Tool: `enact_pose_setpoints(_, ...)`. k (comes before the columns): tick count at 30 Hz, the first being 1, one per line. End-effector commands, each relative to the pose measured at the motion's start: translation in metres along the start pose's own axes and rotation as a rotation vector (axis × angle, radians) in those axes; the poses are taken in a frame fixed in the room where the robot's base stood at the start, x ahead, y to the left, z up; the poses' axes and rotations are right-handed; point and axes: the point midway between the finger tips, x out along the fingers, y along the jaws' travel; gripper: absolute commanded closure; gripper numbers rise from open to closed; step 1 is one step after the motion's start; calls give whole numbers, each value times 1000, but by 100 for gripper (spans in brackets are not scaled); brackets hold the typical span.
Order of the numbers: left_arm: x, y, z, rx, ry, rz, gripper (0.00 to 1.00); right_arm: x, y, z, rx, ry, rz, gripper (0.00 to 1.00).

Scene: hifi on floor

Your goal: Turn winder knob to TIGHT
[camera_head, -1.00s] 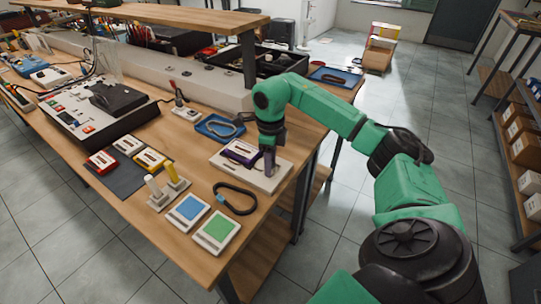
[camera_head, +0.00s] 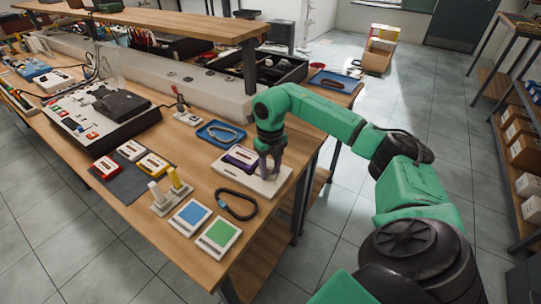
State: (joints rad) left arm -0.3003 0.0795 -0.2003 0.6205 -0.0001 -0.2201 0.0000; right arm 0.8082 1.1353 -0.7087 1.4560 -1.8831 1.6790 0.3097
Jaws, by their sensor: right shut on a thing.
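The winder is a flat white plate (camera_head: 282,183) near the right edge of the workbench, with a purple cassette-like block (camera_head: 240,157) on its left part. My right gripper (camera_head: 268,176) points down over the plate's right part, its two purple-grey fingers side by side. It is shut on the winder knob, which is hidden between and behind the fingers. I cannot read any TIGHT mark or the knob's angle. My left gripper is not in view.
A black strap loop (camera_head: 236,204) and blue and green cards (camera_head: 190,216) lie in front of the winder. A blue tray (camera_head: 220,133) stands behind it. A shelf post (camera_head: 249,68) rises behind my right arm. Open floor lies right of the bench.

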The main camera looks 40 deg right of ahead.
Motion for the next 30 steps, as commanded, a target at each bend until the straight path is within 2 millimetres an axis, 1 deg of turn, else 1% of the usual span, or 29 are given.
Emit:
enact_pose_setpoints(16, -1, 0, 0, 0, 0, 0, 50, -2, -1, 1, 29, -4, 0, 100)
enact_pose_setpoints(17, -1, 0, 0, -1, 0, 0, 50, -2, -1, 1, 29, -4, 0, 44)
enact_pose_setpoints(18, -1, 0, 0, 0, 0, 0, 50, -2, -1, 1, 29, -4, 0, 29)
enact_pose_setpoints(19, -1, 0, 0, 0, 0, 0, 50, -1, 0, 1, 29, -4, 0, 26)
enact_pose_setpoints(27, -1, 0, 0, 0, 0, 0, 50, -1, 0, 0, 27, -2, 0, 26)
enact_pose_setpoints(30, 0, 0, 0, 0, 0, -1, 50, -5, 0, 1, 27, -4, 1, 26)
